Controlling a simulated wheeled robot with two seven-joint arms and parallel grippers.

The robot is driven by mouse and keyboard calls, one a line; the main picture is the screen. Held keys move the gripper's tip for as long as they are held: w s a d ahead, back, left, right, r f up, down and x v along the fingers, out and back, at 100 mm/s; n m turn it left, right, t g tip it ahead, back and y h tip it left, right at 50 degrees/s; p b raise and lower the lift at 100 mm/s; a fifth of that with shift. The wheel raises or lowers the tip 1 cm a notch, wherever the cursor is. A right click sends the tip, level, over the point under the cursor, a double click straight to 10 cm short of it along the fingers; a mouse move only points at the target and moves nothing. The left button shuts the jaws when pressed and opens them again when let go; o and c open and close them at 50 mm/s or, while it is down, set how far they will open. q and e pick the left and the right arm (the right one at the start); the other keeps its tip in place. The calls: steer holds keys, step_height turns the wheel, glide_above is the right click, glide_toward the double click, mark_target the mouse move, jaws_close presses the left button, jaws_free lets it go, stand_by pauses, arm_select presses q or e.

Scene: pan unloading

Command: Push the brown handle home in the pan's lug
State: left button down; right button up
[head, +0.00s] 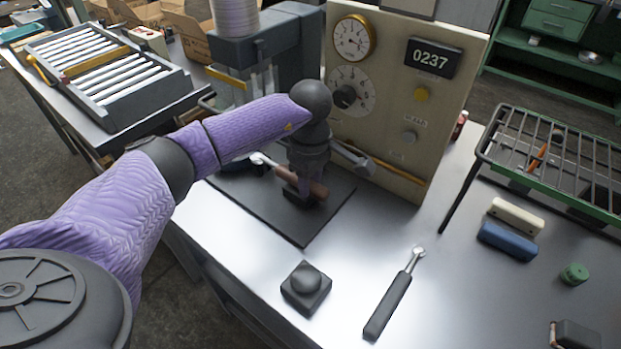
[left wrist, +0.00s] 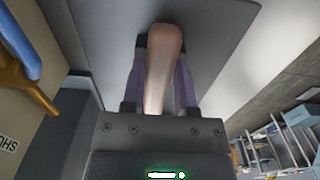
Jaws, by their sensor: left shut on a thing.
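The brown handle (head: 318,190) is in my left gripper (head: 304,192), low over the dark mat (head: 302,228). In the left wrist view the handle (left wrist: 163,65) runs lengthwise between the two purple fingers (left wrist: 158,75), which are shut on it. Whether the handle touches the mat or anything else cannot be told. My right gripper is not in view.
A beige panel (head: 390,100) with dials stands just behind my left gripper. A black-handled tool (head: 389,304) and a dark domed block (head: 306,287) lie in front. A wire rack (head: 560,160) stands at right. The bench between is mostly clear.

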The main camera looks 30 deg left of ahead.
arm_select(q)
steer(key=shift+c, duration=1.5)
jaws_free()
step_height(320, 180, up, 10)
steer(key=p, duration=0.1)
steer(key=shift+p, duration=0.4)
steer(key=shift+s, duration=0.1)
